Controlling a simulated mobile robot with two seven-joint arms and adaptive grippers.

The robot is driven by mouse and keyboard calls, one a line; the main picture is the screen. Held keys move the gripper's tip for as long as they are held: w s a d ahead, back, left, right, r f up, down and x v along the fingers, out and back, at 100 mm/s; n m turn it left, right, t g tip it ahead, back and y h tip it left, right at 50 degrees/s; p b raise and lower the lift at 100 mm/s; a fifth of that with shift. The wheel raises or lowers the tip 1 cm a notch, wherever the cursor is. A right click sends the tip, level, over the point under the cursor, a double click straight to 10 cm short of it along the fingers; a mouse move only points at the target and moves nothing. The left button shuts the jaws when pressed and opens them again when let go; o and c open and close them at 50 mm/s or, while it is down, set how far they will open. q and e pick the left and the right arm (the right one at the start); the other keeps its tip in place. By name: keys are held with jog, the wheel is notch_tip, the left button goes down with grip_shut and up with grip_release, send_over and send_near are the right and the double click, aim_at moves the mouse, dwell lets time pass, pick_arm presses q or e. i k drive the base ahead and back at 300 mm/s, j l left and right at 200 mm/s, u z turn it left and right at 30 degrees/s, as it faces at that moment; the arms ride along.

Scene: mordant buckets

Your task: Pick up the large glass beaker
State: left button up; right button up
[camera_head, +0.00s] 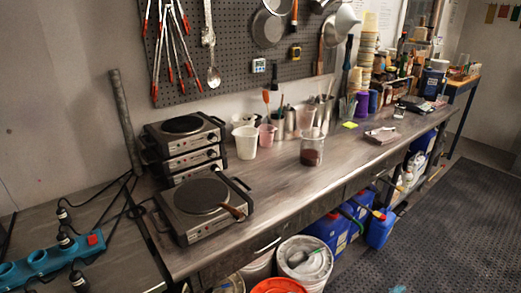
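A clear glass beaker (312,146) with dark reddish-brown contents in its lower part stands upright on the long metal bench (283,190), near the middle and towards the front edge. It looks like the large glass beaker. Nothing stands in front of it, and there is bare bench to its left and right. Neither of my grippers shows in the head view.
Hot plates (202,195) and a stack of burners (184,131) stand left of the beaker. A white jug (245,143) and a pink cup (266,136) are behind it to the left. Buckets (304,259) and blue canisters (380,230) sit below the bench.

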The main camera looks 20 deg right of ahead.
aim_at(312, 141)
jog(key=i+l+u, duration=0.25)
jog(key=l, duration=0.25)
jog(key=l+u, duration=0.2)
jog(key=l, duration=0.3)
jog(key=l+u, duration=0.25)
jog(key=l, duration=0.25)
